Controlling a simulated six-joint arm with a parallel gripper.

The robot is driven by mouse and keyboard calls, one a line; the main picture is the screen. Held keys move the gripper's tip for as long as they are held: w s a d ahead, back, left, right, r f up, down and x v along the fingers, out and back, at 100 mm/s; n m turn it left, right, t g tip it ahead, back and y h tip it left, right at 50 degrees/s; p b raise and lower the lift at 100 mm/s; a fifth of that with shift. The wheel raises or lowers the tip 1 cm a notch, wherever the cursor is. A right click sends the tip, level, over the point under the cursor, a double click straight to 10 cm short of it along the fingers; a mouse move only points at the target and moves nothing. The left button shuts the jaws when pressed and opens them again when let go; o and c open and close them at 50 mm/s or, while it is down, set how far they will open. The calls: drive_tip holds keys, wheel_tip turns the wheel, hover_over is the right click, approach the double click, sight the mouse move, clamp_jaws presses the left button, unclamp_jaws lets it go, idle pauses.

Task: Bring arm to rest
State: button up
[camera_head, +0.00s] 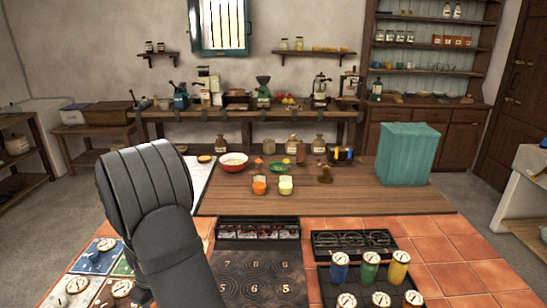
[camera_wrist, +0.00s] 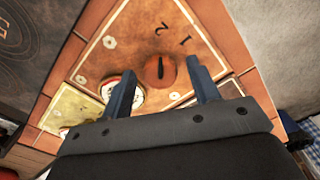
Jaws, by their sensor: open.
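My gripper (camera_wrist: 162,68) shows in the wrist view with its two dark blue fingers apart. Nothing is between the fingers that I can see it holding. In the head view my dark grey arm rises at the lower left, and the gripper does not show there.
On the orange tiles are a burner panel (camera_head: 262,277), a black rack (camera_head: 353,243) and several lidded jars. Several dial-topped pieces sit on coloured tiles (camera_head: 92,258) at left.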

drive_tip(key=m, duration=1.1)
idle(0.3)
drive_tip(key=shift+r, duration=0.1)
idle(2.0)
